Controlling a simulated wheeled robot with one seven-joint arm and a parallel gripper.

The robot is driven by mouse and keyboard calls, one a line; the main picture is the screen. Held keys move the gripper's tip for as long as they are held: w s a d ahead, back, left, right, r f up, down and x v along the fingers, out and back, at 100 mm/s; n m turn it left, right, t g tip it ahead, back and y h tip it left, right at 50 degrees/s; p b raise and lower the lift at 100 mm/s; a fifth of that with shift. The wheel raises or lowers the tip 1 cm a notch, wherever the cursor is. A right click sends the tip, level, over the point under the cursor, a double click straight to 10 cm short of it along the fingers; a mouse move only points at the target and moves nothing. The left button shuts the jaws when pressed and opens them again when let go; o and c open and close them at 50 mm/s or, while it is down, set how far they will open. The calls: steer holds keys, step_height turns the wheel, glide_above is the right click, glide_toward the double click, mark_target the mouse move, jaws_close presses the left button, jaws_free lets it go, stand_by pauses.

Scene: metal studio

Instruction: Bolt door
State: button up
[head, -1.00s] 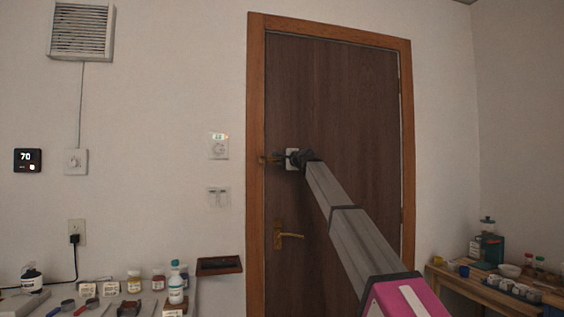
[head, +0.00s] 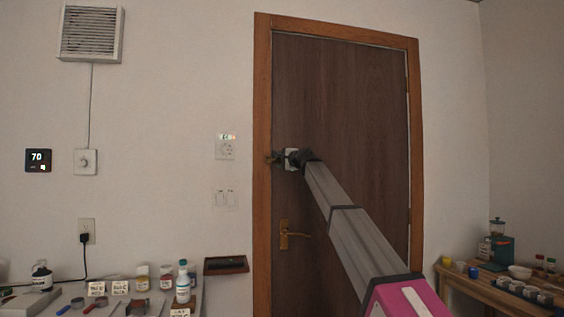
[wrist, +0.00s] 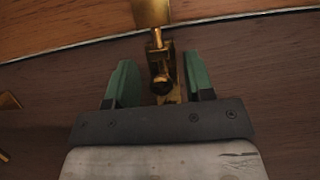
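A brown wooden door (head: 340,110) stands closed in an orange-brown frame (head: 262,200). A brass bolt (wrist: 162,65) is fixed near the door's left edge and shows in the wrist view between my gripper's two green fingers. My gripper (wrist: 158,82) is open around the bolt, with a visible gap on each side. In the head view my gripper (head: 277,158) is small and dark at the door's left edge. A brass piece (wrist: 150,12) sits on the frame side in line with the bolt. The bolt's lower part is partly hidden by my gripper's body.
A brass lever handle (head: 291,234) is on the door below the bolt. A dark wall shelf (head: 226,265) is left of the frame. A table with bottles (head: 183,282) and jars is at lower left. A wooden side table (head: 470,284) with cups is at right.

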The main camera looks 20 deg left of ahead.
steer(key=shift+d, duration=0.15)
steer(key=v, duration=1)
steer(key=shift+s+d, duration=0.2)
steer(key=shift+s, duration=0.05)
steer(key=shift+f, duration=0.1)
